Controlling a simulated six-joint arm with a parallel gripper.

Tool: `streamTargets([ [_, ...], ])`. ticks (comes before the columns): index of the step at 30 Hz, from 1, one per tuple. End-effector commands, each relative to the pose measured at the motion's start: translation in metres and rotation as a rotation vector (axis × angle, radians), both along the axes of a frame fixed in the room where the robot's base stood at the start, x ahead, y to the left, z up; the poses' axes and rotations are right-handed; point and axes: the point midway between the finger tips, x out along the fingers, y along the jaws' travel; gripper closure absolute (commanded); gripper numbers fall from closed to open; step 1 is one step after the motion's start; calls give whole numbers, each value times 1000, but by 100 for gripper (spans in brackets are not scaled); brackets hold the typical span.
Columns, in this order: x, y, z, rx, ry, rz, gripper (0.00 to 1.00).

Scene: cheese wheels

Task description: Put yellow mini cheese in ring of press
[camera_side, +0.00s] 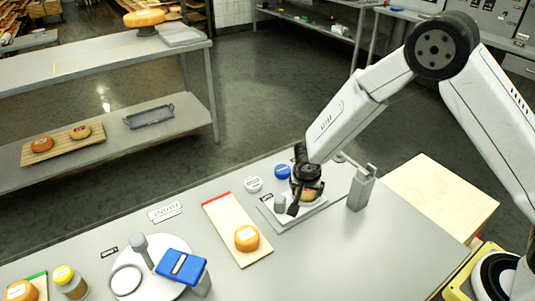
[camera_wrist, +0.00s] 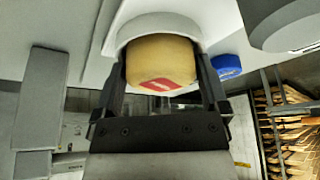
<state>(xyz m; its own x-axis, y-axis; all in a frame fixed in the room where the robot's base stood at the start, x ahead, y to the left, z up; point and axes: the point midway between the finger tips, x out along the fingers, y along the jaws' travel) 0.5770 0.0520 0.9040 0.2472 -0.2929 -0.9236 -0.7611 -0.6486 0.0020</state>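The yellow mini cheese (camera_wrist: 160,60), with a red and white label, sits between the fingers of my gripper (camera_wrist: 162,80) in the wrist view, and both fingers appear to touch its sides. A white curved rim (camera_wrist: 150,22), likely the press ring, arcs around the far side of the cheese. In the side view my gripper (camera_side: 305,190) points down over the grey press plate (camera_side: 318,208), and a bit of the cheese (camera_side: 308,195) shows below it. The fingers hide most of the ring there, so I cannot tell how deep the cheese sits in it.
A grey post (camera_side: 362,188) stands right of the plate. A blue lid (camera_side: 282,172) and a white lid (camera_side: 253,184) lie behind it. A board (camera_side: 225,220) with an orange cheese (camera_side: 247,238) is to the left. A white stand (camera_side: 150,265) and a blue-topped block (camera_side: 182,266) are front left.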

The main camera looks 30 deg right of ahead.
Motion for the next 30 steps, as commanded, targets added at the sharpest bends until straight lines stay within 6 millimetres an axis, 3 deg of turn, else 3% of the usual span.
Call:
streamTargets([
  [11,-1,4,13,2,-3,2,0],
  [30,-22,27,88,2,-4,2,0],
])
